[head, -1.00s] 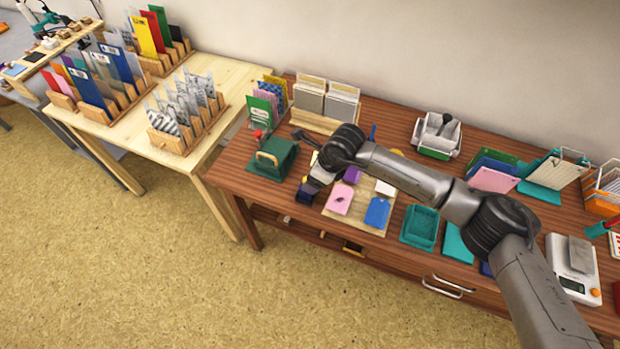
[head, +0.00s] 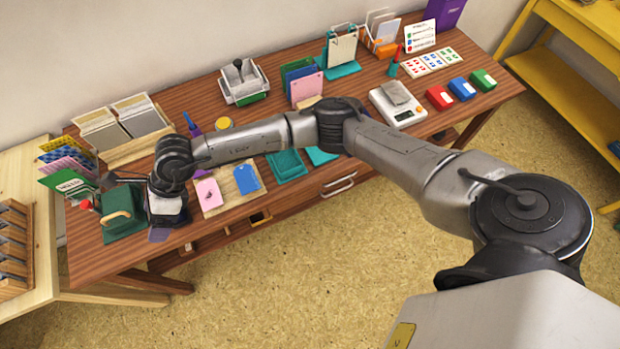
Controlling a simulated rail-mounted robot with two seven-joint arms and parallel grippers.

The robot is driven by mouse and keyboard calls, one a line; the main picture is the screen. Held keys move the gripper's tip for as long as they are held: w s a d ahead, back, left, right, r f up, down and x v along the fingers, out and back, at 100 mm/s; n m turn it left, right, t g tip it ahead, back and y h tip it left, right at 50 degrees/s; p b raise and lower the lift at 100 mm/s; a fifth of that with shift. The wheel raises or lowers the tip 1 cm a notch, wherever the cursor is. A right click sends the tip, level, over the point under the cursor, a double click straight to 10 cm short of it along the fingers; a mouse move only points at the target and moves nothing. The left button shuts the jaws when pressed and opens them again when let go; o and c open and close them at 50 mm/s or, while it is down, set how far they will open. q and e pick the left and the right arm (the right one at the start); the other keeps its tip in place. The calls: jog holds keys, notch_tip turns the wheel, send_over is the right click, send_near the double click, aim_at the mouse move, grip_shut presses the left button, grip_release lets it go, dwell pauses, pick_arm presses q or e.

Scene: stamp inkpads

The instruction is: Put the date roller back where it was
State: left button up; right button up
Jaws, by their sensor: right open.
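My right gripper (head: 163,228) points down at the left end of the brown table (head: 290,205), between a green block with a wooden handle (head: 122,212) and a tan board (head: 218,207) with a pink tag and a blue tag. Its jaws are open. My wrist hides most of what is under them, and I cannot tell whether a date roller is there. A small red-knobbed item (head: 86,204) stands left of the green block. A red-and-teal upright item (head: 394,64) stands at the back right. I cannot surely identify the date roller. My left gripper is out of view.
Red (head: 439,97), blue (head: 462,88) and green (head: 484,80) pads sit at the right end. A white scale (head: 398,106) is left of them. A white tray (head: 243,82) and card racks line the back. My right forearm spans the table's middle.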

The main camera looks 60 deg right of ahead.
jog(key=s+a+r+m+t+y, duration=0.4)
jog(key=s+a+r+m+y, duration=0.35)
jog(key=y, duration=0.25)
jog(key=d+f+m+t+h, duration=0.3)
jog(key=d+m+t+h, duration=1.1)
jog(key=m, duration=1.3)
jog(key=s+d+f+m+g+h, duration=0.5)
jog(key=s+d+f+m+g, duration=0.15)
jog(key=d+f, duration=0.2)
jog(key=s+d+f+m+g, duration=0.2)
jog(key=s+f+g, duration=0.2)
jog(key=s, duration=0.6)
jog(key=s+d+f+m+g, duration=0.2)
jog(key=s+f+g, duration=0.3)
jog(key=s, duration=0.5)
jog(key=shift+s+d+f+y, duration=0.15)
jog(key=shift+s+d+y, duration=0.05)
jog(key=shift+s+y, duration=0.1)
jog(key=shift+w+g, duration=0.1)
jog(key=shift+g, duration=0.15)
